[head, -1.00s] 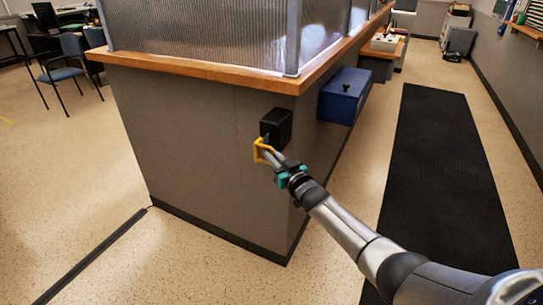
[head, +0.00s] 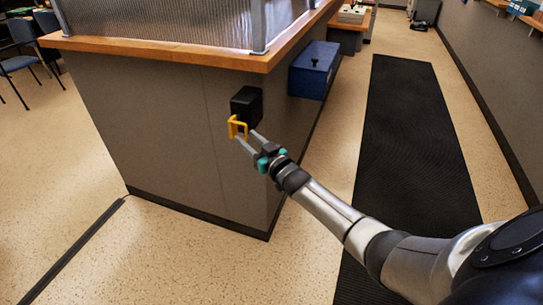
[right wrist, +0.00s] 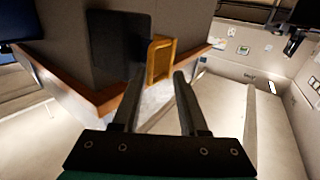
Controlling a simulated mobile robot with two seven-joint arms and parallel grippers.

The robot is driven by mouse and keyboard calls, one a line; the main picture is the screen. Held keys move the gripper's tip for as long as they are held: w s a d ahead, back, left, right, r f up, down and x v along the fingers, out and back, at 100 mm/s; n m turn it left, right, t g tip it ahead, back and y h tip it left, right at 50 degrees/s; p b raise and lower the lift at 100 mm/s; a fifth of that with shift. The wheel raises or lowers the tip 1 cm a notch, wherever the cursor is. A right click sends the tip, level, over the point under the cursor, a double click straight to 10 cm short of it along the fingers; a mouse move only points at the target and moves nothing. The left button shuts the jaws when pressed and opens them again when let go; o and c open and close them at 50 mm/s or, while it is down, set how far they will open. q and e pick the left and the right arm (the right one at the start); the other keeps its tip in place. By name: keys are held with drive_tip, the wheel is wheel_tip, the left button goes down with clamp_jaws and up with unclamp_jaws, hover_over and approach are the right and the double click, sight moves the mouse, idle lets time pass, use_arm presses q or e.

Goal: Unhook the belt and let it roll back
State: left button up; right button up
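A black belt housing (head: 246,103) is fixed to the grey counter end. A yellow belt handle (head: 234,128) sits right at the housing's front, and no stretched belt shows between them. My right gripper (head: 247,137) is just in front of the handle with its two fingers apart. In the right wrist view the yellow handle (right wrist: 161,60) shows beside the housing (right wrist: 115,42), just beyond the open fingertips (right wrist: 156,76). The fingers are not closed on it; whether one touches it I cannot tell. My left gripper is not in view.
The grey counter (head: 150,130) has a wooden top edge (head: 160,53) and a glass screen. A blue box (head: 314,69) hangs on its right side. A black mat (head: 415,140) lies along the aisle. A dark strip (head: 75,250) runs across the floor at left.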

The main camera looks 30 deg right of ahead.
drive_tip(key=s+p, duration=0.3)
drive_tip(key=s, duration=0.9)
drive_tip(key=shift+s+d, duration=0.15)
drive_tip(key=shift+d, duration=0.3)
drive_tip(key=s+a+f+g+h, duration=0.1)
drive_tip(key=s+f+g, duration=0.2)
drive_tip(key=s+f, duration=0.45)
drive_tip(key=s+a+f+g, duration=0.2)
drive_tip(key=s+f+g, duration=0.15)
drive_tip(key=f, duration=0.75)
drive_tip(key=s+a+f+g+h, duration=0.1)
drive_tip(key=s+f+g, duration=0.2)
drive_tip(key=s+f, duration=0.55)
drive_tip(key=s+a+f+g, duration=0.2)
drive_tip(key=s+f, duration=0.2)
drive_tip(key=s, duration=0.4)
drive_tip(key=s+a+f+n+g, duration=0.1)
drive_tip(key=s+a+f+g, duration=0.2)
drive_tip(key=s, duration=0.5)
drive_tip(key=s+a+f+g, duration=0.2)
drive_tip(key=s+f, duration=0.3)
drive_tip(key=s, duration=0.3)
drive_tip(key=shift+s+a+f+y, duration=0.25)
drive_tip(key=shift+a+f+y, duration=0.05)
drive_tip(key=shift+f+y, duration=0.1)
drive_tip(key=shift+w+g, duration=0.1)
drive_tip(key=shift+g, duration=0.15)
